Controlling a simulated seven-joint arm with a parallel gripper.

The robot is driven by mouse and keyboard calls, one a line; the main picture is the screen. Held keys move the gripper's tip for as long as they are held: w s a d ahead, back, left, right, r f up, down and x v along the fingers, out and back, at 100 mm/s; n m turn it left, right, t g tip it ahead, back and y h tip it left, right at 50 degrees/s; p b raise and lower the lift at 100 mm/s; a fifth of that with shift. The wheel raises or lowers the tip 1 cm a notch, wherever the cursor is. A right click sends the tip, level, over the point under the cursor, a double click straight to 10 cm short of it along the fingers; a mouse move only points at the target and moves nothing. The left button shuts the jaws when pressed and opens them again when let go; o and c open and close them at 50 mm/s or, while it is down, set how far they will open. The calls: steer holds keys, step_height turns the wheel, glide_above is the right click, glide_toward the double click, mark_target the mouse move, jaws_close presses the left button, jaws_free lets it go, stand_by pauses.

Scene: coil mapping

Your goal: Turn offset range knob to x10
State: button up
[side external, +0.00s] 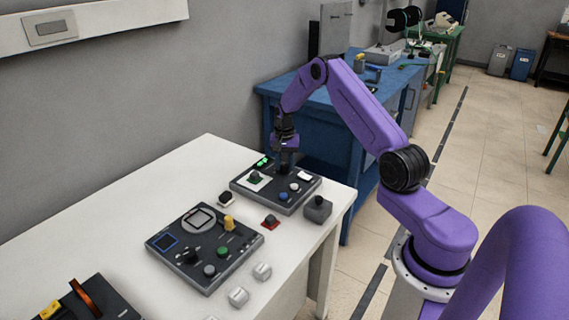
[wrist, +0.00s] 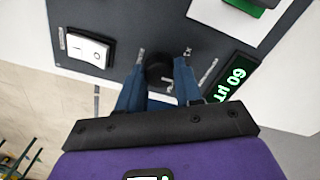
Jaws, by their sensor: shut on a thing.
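The black knob (wrist: 158,72) on the dark grey control panel (side external: 266,203) sits between the two blue fingers of my gripper (wrist: 160,82) in the wrist view. My gripper (side external: 285,158) is shut on the knob and points down at the panel's back part in the side view. The fingers and wrist hide much of the knob there. Small pale marks lie around the knob; their writing is too small to read. I cannot tell which mark the knob points to.
A lit green display (wrist: 232,78) and a white rocker switch (wrist: 88,48) flank the knob. Several other knobs sit on the panel. A second panel (side external: 170,268) and loose small parts lie on the white table (side external: 120,205). A blue bench (side external: 335,135) stands behind.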

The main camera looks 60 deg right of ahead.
mark_target(285, 165)
steer(key=o, duration=1)
steer(key=shift+o, duration=0.2)
step_height(285, 165, up, 18)
steer(key=shift+f, duration=0.25)
